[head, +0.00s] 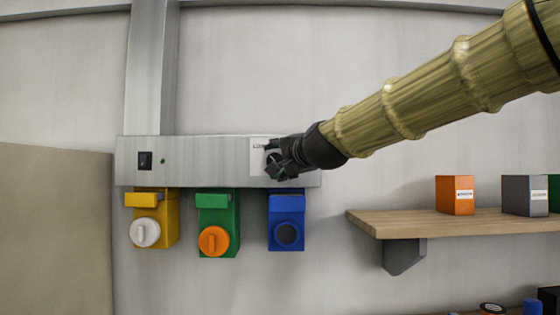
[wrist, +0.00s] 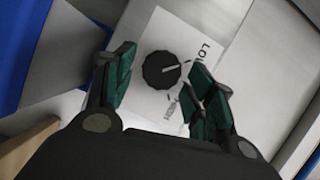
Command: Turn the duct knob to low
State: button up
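The duct knob (wrist: 158,72) is a round black ridged dial on a white plate printed LOW (wrist: 207,50) and HIGH (wrist: 172,105). Its white pointer line points right and slightly up in the wrist view, between the two words. My gripper (wrist: 162,66) is open, with one green-padded finger on each side of the knob. A gap shows between the knob and each finger, and nothing is held. In the head view my gripper (head: 279,164) is in front of the right end of the grey duct panel (head: 215,174) and hides most of the knob.
Yellow (head: 165,228), green (head: 219,240) and blue (head: 287,207) boxes hang under the panel. A black switch (head: 145,160) is at the panel's left end. A wooden shelf (head: 450,222) with small boxes is at the right.

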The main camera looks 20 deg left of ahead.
jog(key=shift+s, duration=0.1)
jog(key=f+v, duration=0.1)
jog(key=v, duration=1)
jog(key=shift+s+d+r, duration=0.25)
jog(key=shift+d+r, duration=0.15)
jog(key=shift+r, duration=0.05)
dwell(0.4)
